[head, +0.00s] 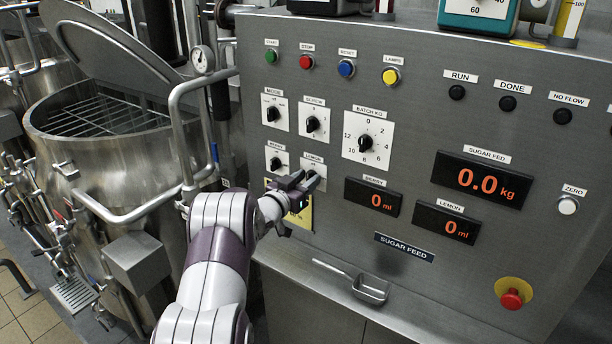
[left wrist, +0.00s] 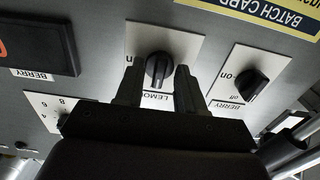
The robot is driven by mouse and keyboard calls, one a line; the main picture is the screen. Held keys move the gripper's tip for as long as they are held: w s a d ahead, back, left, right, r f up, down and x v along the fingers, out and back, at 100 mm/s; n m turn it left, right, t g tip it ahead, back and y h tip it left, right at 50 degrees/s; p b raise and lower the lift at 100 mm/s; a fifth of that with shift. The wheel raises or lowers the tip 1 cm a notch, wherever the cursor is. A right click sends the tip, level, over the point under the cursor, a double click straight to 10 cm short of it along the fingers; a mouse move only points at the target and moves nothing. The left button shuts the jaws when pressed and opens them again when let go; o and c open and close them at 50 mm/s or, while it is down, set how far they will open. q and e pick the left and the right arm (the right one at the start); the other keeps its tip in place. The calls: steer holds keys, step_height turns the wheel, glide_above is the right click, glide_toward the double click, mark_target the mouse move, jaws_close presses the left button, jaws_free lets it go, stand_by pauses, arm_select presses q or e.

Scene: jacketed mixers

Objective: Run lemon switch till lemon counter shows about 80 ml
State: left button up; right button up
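The lemon switch (left wrist: 158,68) is a black rotary knob on a white plate, seen upside down in the left wrist view. In the head view its plate (head: 314,164) is partly hidden by my gripper. My left gripper (left wrist: 157,82) is open, with one finger on each side of the lemon knob; I cannot tell whether they touch it. It also shows in the head view (head: 303,182). The lemon counter (head: 445,222) is a black display reading 0 ml in orange. My right gripper is not in view.
The berry switch (head: 275,163) sits left of the lemon switch, close to my fingers. The berry counter (head: 373,197) reads 0 ml and the sugar fed display (head: 482,180) reads 0.0 kg. A red stop button (head: 511,299) is low right. A steel mixer (head: 100,150) with a handrail stands left.

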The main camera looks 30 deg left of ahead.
arm_select(q)
steer(key=shift+w+d, duration=0.1)
steer(key=shift+d, duration=0.05)
jaws_close()
steer(key=shift+d+f+m+b, duration=0.1)
steer(key=shift+f+m+b, duration=0.05)
steer(key=shift+m+b, duration=4.65)
steer(key=shift+d+f+m+b, duration=0.1)
steer(key=shift+f+m+b, duration=0.05)
steer(key=shift+m+b, duration=4.65)
steer(key=shift+n+b, duration=0.5)
steer(key=shift+b, duration=0.2)
